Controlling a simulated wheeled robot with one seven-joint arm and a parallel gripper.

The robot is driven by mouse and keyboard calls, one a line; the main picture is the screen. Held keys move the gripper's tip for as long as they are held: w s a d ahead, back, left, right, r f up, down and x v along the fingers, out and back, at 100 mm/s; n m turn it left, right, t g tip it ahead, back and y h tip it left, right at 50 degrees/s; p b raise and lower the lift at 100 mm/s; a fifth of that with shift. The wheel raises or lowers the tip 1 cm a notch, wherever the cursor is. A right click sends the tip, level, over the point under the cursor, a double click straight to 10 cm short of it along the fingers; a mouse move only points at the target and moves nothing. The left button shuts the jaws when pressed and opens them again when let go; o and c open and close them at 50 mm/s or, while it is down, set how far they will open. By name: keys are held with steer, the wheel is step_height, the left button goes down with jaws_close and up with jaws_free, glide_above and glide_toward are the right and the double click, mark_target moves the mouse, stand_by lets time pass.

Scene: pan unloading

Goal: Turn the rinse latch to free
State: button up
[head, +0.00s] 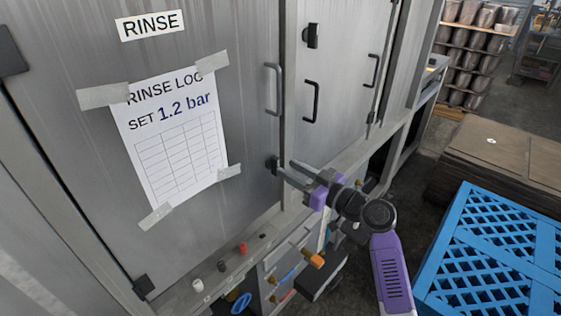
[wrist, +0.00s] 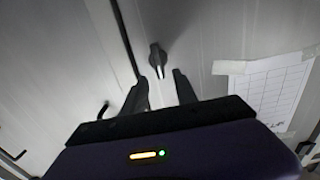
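The rinse latch (head: 272,164) is a small dark knob on the grey door under the RINSE sign, near the door's right edge. In the wrist view the latch (wrist: 157,55) is a dark lever, roughly upright in the picture, with a pale mark at its lower end. My gripper (head: 285,168) is at the latch's height, its fingers pointing at the door. In the wrist view my gripper (wrist: 160,76) is open, with the latch just beyond and between the fingertips. The fingers look apart from the latch; whether either one touches it I cannot tell.
A taped RINSE LOG sheet (head: 172,140) is on the door, with a door handle (head: 274,89) above the latch. The neighbouring door has another dark latch (head: 311,37). Valves and pipes (head: 290,265) sit below. A blue crate (head: 490,250) stands at right.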

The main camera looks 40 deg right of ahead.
mark_target(278, 163)
steer(key=shift+w+a+p, duration=0.1)
steer(key=shift+w+p, duration=0.25)
steer(key=shift+w, duration=1.85)
steer(key=shift+c, duration=0.2)
jaws_close()
